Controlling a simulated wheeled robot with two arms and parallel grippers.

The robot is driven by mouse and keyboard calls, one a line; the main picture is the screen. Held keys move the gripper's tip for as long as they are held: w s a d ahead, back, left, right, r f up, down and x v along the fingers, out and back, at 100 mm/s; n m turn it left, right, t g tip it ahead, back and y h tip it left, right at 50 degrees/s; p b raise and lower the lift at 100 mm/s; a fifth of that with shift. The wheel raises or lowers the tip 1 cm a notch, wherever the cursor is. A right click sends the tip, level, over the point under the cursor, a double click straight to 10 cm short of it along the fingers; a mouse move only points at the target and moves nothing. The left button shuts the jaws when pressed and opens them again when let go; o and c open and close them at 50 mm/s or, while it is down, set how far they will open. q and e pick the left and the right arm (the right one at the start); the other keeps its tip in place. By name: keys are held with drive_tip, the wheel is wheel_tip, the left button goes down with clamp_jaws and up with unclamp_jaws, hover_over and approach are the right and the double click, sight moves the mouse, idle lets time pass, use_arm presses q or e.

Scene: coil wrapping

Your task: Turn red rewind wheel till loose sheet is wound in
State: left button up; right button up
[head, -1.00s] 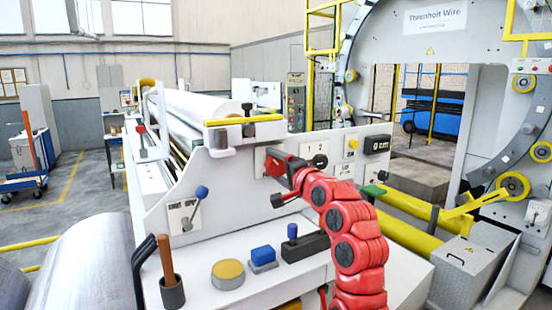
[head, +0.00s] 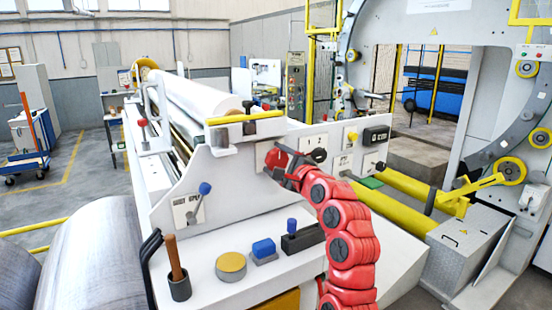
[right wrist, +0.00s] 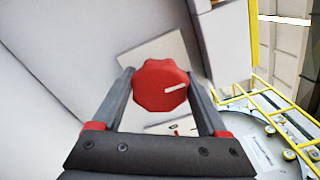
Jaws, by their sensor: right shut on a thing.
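The red rewind wheel (right wrist: 160,86) is a lobed knob with a white pointer mark, set on a pale plate on the machine's side panel. In the head view the wheel (head: 276,157) is partly hidden by my gripper. My right gripper (head: 284,168) is at the panel and shut on the wheel. In the right wrist view its two dark fingers (right wrist: 163,92) stand on either side of the wheel. A white sheet roll (head: 205,92) lies along the top of the machine. I cannot make out a loose sheet end. My left gripper is not in view.
Right of the wheel are a plate marked 1 and 2 (head: 313,150) and a black counter box (head: 376,135). A blue-knobbed lever (head: 204,189) is on the left. The shelf below holds a yellow button (head: 231,264), a blue block (head: 264,249) and a pot with a wooden handle (head: 178,285).

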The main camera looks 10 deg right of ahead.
drive_tip(key=shift+f, duration=0.1)
idle(0.4)
drive_tip(key=o, duration=1.3)
drive_tip(key=shift+c, duration=0.2)
drive_tip(key=shift+s, duration=0.1)
drive_tip(key=shift+s+d+b, duration=0.1)
drive_tip(key=shift+s+b, duration=0.15)
drive_tip(key=shift+b, duration=0.05)
drive_tip(key=b+v, duration=0.7)
drive_tip(key=v, duration=0.9)
drive_tip(key=shift+s+d, duration=0.15)
drive_tip(key=shift+s, duration=0.2)
